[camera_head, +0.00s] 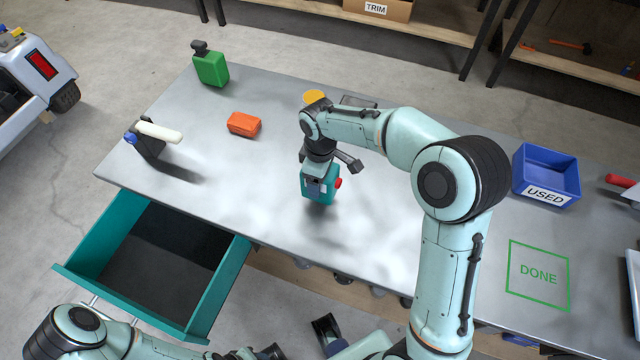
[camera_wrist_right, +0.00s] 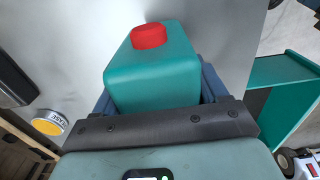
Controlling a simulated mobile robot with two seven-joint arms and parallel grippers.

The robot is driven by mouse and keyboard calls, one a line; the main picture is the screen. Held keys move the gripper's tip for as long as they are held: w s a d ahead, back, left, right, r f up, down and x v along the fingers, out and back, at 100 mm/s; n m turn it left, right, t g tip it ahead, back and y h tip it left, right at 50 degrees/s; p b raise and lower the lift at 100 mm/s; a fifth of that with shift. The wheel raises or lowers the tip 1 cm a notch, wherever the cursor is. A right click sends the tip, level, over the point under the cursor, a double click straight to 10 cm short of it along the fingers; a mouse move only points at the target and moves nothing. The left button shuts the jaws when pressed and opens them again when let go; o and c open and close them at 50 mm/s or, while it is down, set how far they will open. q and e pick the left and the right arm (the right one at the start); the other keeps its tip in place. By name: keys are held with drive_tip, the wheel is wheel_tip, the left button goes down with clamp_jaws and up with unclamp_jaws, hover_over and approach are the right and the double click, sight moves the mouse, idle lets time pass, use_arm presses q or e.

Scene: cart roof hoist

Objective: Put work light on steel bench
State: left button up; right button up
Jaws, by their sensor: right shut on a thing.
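A teal block with a red cap (camera_head: 331,191) is in my right gripper (camera_head: 318,180), over the middle of the steel bench (camera_head: 250,205). In the right wrist view, the teal block (camera_wrist_right: 152,76) sits between the blue fingers, which are shut on it. I cannot tell whether its underside touches the bench. A white bar on a dark stand with a blue end (camera_head: 157,132) is at the bench's left side; it looks like a lamp, but I cannot be sure which thing is the work light. My left gripper (camera_head: 270,352) is at the bottom edge, partly cut off.
An open teal drawer (camera_head: 222,290) juts out at the bench's front left. An orange block (camera_head: 243,124), a green bottle (camera_head: 211,68) and a yellow disc (camera_head: 314,96) are on the bench. A blue USED bin (camera_head: 546,174) and a green DONE square (camera_head: 539,275) are at the right.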

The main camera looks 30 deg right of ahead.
drive_tip(key=shift+f, duration=1.65)
drive_tip(key=shift+f, duration=0.15)
drive_tip(key=o, duration=1.2)
drive_tip(key=shift+o, duration=0.2)
drive_tip(key=shift+r, duration=0.25)
wheel_tip(320, 180, up, 12)
drive_tip(key=shift+f+p, duration=0.1)
drive_tip(key=shift+p, duration=0.5)
drive_tip(key=shift+s, duration=0.1)
